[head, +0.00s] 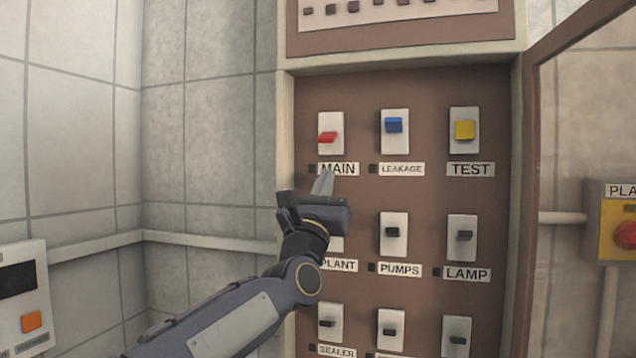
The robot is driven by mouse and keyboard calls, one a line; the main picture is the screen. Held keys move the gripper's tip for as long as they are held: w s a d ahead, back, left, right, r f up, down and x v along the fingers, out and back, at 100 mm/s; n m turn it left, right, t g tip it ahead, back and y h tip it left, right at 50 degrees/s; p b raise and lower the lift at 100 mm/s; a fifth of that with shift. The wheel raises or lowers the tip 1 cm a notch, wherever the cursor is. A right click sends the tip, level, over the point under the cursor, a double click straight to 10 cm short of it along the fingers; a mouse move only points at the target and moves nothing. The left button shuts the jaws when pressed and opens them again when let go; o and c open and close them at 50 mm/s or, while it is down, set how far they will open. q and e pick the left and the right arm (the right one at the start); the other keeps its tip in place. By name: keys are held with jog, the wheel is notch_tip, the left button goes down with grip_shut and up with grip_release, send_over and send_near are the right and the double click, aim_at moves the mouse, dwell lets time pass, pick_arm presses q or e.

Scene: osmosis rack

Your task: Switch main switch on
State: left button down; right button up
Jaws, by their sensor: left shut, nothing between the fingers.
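The main switch (327,137) is a red lever on a pale plate at the top left of the brown panel. The label MAIN (338,169) sits just under it. The red lever juts out low on its plate and looks tilted down. My left gripper (323,183) is shut and empty, its fingertips pointing up just below the MAIN label. It is apart from the red lever and partly hides the PLANT switch below. My right gripper is not in view.
The blue LEAKAGE switch (394,125) and yellow TEST switch (464,130) are to the right. Several dark switches, such as PUMPS (393,232), fill lower rows. An open cabinet door (528,200) stands at right. A yellow box with a red button (625,235) is beyond it.

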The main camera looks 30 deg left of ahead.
aim_at(329, 146)
pick_arm(q)
notch_tip(329, 146, up, 4)
jog(key=shift+s+f+p, duration=0.1)
jog(key=shift+s+p, duration=0.05)
jog(key=shift+p, duration=1.1)
jog(key=shift+s+d+r, duration=0.1)
jog(key=shift+s+r, duration=0.2)
jog(key=shift+w, duration=0.1)
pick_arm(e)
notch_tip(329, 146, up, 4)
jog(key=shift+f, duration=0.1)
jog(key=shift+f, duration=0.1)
pick_arm(q)
jog(key=shift+s+d+r, duration=0.1)
jog(key=shift+s, duration=0.1)
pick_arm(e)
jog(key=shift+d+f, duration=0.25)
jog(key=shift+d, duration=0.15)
